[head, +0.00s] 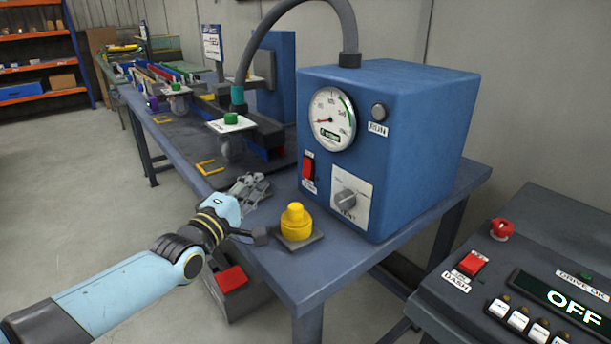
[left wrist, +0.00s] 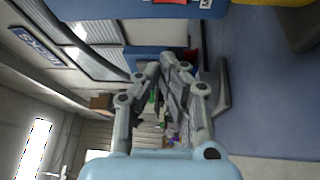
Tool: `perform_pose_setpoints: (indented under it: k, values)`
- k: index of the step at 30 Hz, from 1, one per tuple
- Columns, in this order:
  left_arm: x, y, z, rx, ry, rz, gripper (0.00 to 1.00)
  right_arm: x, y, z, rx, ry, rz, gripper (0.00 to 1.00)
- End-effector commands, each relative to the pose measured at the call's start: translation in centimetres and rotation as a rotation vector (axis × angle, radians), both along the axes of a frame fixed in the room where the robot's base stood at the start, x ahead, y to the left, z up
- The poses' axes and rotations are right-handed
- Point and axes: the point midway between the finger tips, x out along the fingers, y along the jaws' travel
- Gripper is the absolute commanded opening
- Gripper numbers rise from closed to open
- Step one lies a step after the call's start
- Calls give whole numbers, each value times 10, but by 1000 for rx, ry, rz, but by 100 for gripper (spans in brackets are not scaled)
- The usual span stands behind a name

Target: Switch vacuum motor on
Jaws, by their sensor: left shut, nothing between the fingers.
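The blue vacuum motor box (head: 415,140) stands at the near end of the workbench. Its front carries a round gauge (head: 332,118), a red rocker switch (head: 308,168) at the lower left and a grey knob (head: 345,199) on a white plate. I cannot tell which way the rocker is set. My left gripper (head: 258,184) is shut and empty, in front of the box and left of the rocker, apart from it. Its closed fingers also show in the left wrist view (left wrist: 176,66). My right gripper is out of view.
A yellow knob (head: 296,222) on a dark base stands close right of my left wrist. A grey hose (head: 348,30) arches over the box. A control panel (head: 540,240) reading OFF is at the right, with a red switch (head: 472,263). Open floor lies left.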

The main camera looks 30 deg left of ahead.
Motion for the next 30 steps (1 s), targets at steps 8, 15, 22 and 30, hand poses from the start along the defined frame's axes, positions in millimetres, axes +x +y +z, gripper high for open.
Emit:
perform_pose_setpoints:
  k: [8,15,22,30]
  values:
    - [34,-14,-8,-1,-1,1,0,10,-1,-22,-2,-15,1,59]
    - [61,-26,-12,0,-1,0,0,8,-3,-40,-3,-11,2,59]
    - [74,-31,-11,-1,0,0,0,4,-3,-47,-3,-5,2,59]
    - [75,-31,-10,0,0,0,0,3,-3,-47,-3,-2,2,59]
